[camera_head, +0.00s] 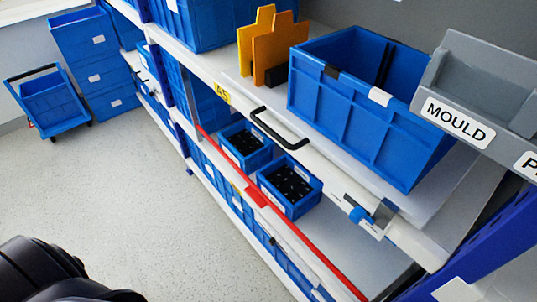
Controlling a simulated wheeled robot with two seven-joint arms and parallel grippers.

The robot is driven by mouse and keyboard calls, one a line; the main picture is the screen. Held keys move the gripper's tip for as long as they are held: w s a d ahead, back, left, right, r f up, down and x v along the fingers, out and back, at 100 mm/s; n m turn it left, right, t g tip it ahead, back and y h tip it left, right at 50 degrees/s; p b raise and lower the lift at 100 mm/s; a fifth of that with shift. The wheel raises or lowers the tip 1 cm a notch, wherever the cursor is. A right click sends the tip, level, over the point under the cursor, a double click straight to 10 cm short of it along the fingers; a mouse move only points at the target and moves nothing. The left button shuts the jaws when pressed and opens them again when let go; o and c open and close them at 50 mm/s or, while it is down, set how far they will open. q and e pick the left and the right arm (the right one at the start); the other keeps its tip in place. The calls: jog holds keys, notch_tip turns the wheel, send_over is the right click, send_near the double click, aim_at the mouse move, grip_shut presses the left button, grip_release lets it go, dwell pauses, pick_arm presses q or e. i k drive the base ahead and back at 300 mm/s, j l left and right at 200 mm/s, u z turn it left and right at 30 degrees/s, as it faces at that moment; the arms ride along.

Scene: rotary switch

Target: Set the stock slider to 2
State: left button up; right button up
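A small blue and grey clip-like piece (372,215) sits on the white front edge of the upper shelf, below the big blue bin. It may be the stock slider, but I cannot tell for sure. No readable number shows beside it. A red rail (310,245) runs along the shelf front with a red tab (257,197) on it, which may also be the slider. A dark part of my own body shows at the lower left. Neither of my grippers is in view.
A black handle (279,130) stands out from the upper shelf front. A large blue bin (350,125) and a grey bin labelled MOULD (456,119) sit above. Small blue bins (290,190) stand lower. A blue cart (52,105) stands at left. The floor (120,190) is clear.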

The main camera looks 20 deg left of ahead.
aim_at(272, 242)
jog(key=u, duration=0.8)
